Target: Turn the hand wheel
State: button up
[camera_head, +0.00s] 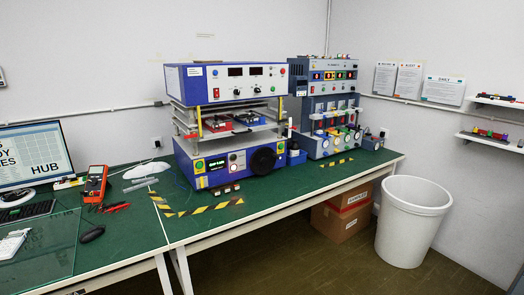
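The black round hand wheel (264,160) is on the lower front right of the blue and white testing machine (226,72). The machine stands on the green bench. The wheel faces forward and nothing covers it. Its rotation angle cannot be read at this size. My gripper is not in view.
Yellow-black tape (205,209) marks the green bench (262,199) before the machine. A second machine (328,92) stands to its right. A red multimeter (95,184) and a monitor (34,158) are left. A white bin (411,226) and cardboard boxes (340,218) are on the floor.

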aim_at(263, 159)
jog(key=i+l+u, duration=0.5)
jog(key=i+l, duration=1.25)
jog(key=i+j+z, duration=0.3)
jog(key=i+j, duration=0.45)
jog(key=i, duration=0.15)
jog(key=i+j+z, duration=0.1)
jog(key=i+j, duration=0.2)
jog(key=j, duration=0.25)
jog(key=k+l+u, duration=0.45)
jog(key=l+u, duration=0.15)
jog(key=l, duration=0.55)
jog(key=l+u, duration=0.2)
jog(key=l, duration=0.45)
jog(key=k+l+u, duration=0.15)
jog(key=l, duration=0.5)
